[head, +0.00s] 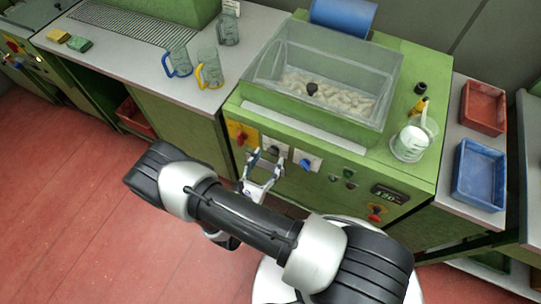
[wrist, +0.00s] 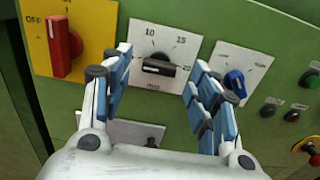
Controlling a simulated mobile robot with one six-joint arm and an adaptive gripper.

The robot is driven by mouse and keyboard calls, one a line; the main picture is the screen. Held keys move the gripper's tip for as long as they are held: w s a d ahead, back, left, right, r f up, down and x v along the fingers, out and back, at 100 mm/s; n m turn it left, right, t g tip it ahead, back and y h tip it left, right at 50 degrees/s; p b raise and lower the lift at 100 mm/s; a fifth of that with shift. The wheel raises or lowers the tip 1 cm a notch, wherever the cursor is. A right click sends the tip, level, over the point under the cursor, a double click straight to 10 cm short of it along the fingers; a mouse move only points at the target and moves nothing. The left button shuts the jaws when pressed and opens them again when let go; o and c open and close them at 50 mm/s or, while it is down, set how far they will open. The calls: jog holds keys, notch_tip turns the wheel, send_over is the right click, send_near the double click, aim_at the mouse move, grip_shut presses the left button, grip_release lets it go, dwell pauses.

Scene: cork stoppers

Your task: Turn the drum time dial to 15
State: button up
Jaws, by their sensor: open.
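The drum time dial is a black knob (wrist: 158,67) on a white plate marked 10, 15 and "min" in the wrist view. Its bar lies nearly level, below the 10 and 15; I cannot tell which end is the pointer. The dial also shows on the green machine front in the head view (head: 273,150). My gripper (wrist: 161,60) is open, with one blue-padded finger on each side of the dial and no visible contact. In the head view my gripper (head: 266,160) is close to the panel, at the dial.
Left of the dial is a red switch (wrist: 62,47) on a yellow plate marked OFF. Right is a blue knob (wrist: 235,82), close to my right finger. Small buttons (wrist: 268,110) and a red knob (head: 376,211) sit farther right. A clear-sided drum (head: 320,70) stands above.

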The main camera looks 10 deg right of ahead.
aim_at(273, 151)
jog(key=shift+x, duration=1.4)
jog(key=c, duration=1.1)
jog(key=shift+o, duration=0.2)
